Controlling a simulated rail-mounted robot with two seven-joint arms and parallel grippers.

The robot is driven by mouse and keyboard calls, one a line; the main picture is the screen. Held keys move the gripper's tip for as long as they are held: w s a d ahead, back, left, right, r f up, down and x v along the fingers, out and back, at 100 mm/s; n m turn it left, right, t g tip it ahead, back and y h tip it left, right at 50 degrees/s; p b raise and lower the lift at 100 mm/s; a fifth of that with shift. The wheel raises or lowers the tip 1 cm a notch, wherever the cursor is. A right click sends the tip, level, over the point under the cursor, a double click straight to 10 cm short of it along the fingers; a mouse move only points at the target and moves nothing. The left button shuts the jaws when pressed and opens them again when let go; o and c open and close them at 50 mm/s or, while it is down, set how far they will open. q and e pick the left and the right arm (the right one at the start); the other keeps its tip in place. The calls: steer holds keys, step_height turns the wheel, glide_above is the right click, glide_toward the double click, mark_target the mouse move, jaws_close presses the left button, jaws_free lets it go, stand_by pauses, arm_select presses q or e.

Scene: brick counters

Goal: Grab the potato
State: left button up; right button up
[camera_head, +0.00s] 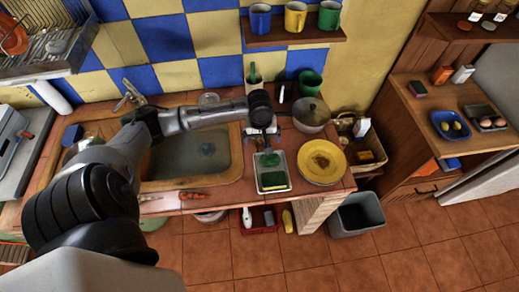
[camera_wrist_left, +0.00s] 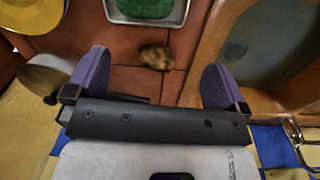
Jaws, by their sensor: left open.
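The potato (camera_wrist_left: 155,57), small, brown and rounded, lies on the tiled counter in the left wrist view. My left gripper (camera_wrist_left: 156,68) is open, with its two purple-padded fingers spread on either side of the potato in that view. No contact between fingers and potato shows. In the head view my left gripper (camera_head: 264,131) points down over the counter between the sink and the pot; the potato is hard to make out there beneath it. My right gripper is not in view.
A metal tray with green contents (camera_head: 272,188) sits just in front of the gripper. The sink (camera_head: 190,158) lies left. A grey bin (camera_head: 356,216) stands on the floor.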

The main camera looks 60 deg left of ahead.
arm_select(q)
steer(key=w+a+n+b, duration=0.3)
steer(key=a+n+b, duration=0.15)
steer(key=a, duration=0.25)
steer(key=shift+n, duration=0.25)
steer(key=f, duration=0.6)
steer(key=shift+a+f, duration=0.2)
steer(key=shift+f, duration=0.2)
steer(key=shift+w+d+f+b, duration=0.15)
steer(key=shift+f+b, duration=0.25)
steer(key=shift+f, duration=0.9)
steer(key=shift+w+f+b, duration=0.1)
steer(key=shift+f+b, duration=0.3)
steer(key=shift+f, duration=0.9)
steer(key=c, duration=1)
steer(key=shift+o, duration=0.2)
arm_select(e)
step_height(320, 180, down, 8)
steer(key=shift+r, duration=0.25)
arm_select(q)
steer(key=shift+r, duration=0.1)
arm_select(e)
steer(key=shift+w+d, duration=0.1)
